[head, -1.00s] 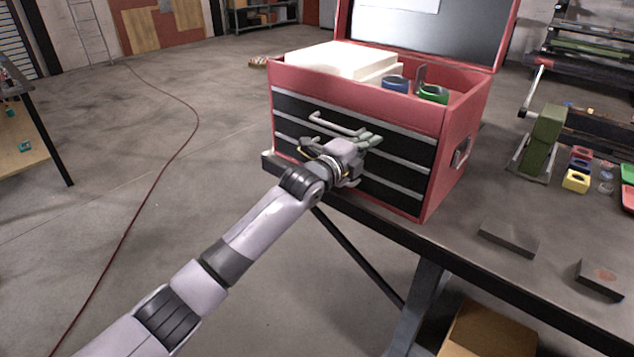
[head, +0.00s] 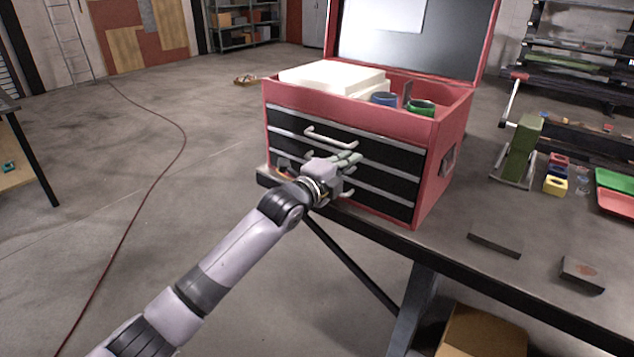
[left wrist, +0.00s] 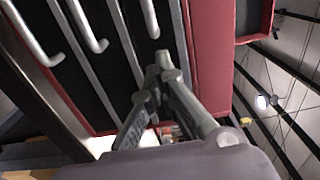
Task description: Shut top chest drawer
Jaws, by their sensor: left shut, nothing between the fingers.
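The red tool chest (head: 352,103) stands on the dark bench with its lid raised. Its top drawer (head: 385,152) has a black front and a light bar handle (head: 329,138); the front looks flush with the chest. The drawers below also look flush. My left gripper (head: 352,157) is shut and empty, close in front of the upper drawers, right of and below the top handle. In the left wrist view the shut fingertips (left wrist: 164,62) are by the top drawer's handle (left wrist: 150,18); I cannot tell whether they touch the front. My right gripper is out of view.
White blocks (head: 332,78) and blue and green rings sit in the chest top. A green stand (head: 522,150), small coloured blocks, trays and two dark plates (head: 494,244) are on the bench to the right. Open floor lies left.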

